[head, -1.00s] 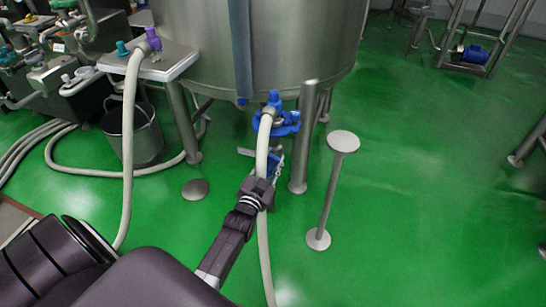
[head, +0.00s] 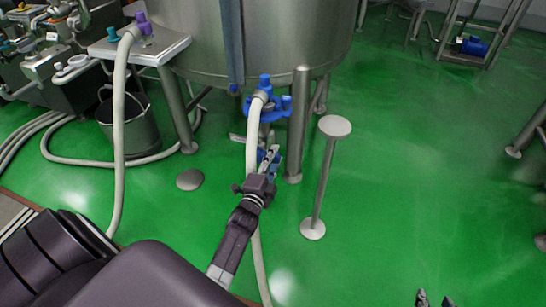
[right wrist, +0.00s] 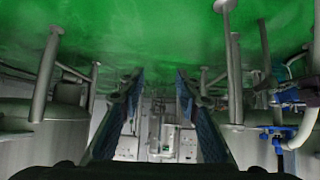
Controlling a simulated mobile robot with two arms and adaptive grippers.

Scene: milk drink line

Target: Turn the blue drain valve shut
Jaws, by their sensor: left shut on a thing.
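The blue drain valve (head: 262,155) sits low under the steel tank, partly hidden by the white hose and my left gripper. Blue and bare metal parts show at my gripper's tips. My left gripper (head: 267,168) reaches up from the bottom and is shut at the valve; the exact grip is hard to make out. A blue hose fitting (head: 268,107) is above it at the tank's bottom. My right gripper (right wrist: 160,78) is open and empty, far from the valve; its tips also show at the head view's bottom edge (head: 434,299). Blue parts also show at right in the right wrist view.
The white hose (head: 252,140) hangs from the blue fitting beside my left gripper. A tank leg (head: 297,130) and a round-topped stand (head: 324,180) are just right of it. A bucket (head: 130,128) and a side table are left.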

